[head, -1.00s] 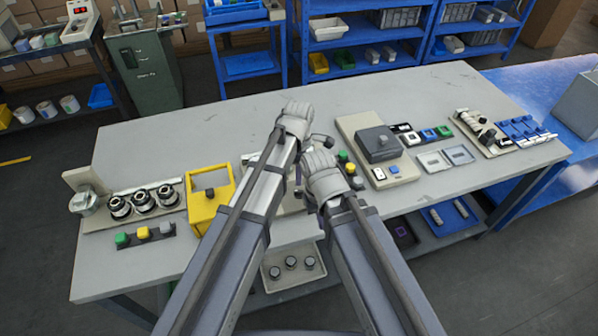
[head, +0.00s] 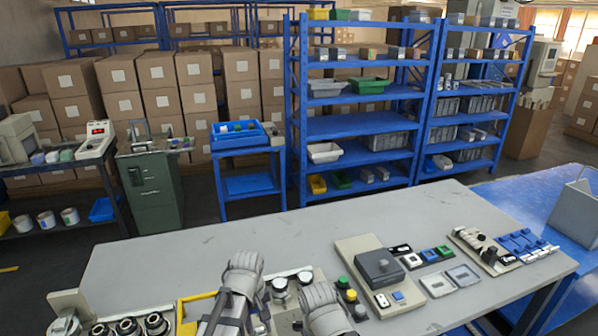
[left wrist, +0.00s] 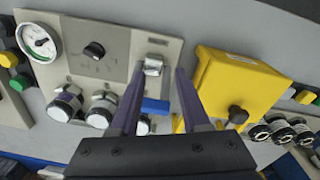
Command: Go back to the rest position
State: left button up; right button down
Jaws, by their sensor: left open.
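My left gripper (left wrist: 160,68) is open in the left wrist view, its two dark fingers apart with nothing held between them. It hangs over a beige panel (left wrist: 110,68) with a gauge (left wrist: 40,40), a black knob (left wrist: 94,50) and several round silver-topped knobs. A yellow box (left wrist: 235,80) is to the right of the fingers. In the head view my left arm comes up from the bottom edge over the bench, its fingers hidden. My right arm is beside it at the bottom; its jaws cannot be made out.
The grey bench (head: 240,240) is clear along its back. A dark grey box on a beige base (head: 378,266) and coloured blocks stand to the right. Black-topped round parts (head: 128,327) are at lower left. Blue shelves (head: 355,125) stand behind the bench.

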pick_arm(q)
jog(key=s+a+m, duration=0.5)
jog(key=m, duration=0.2)
jog(key=s+d+m+y, duration=0.1)
jog(key=s+d+m, duration=0.2)
jog(key=d, duration=0.7)
jog(key=s, duration=0.2)
jog(key=shift+s+d+m+g, duration=0.25)
jog(key=shift+s+m+g, duration=0.1)
jog(key=shift+m+g, duration=0.05)
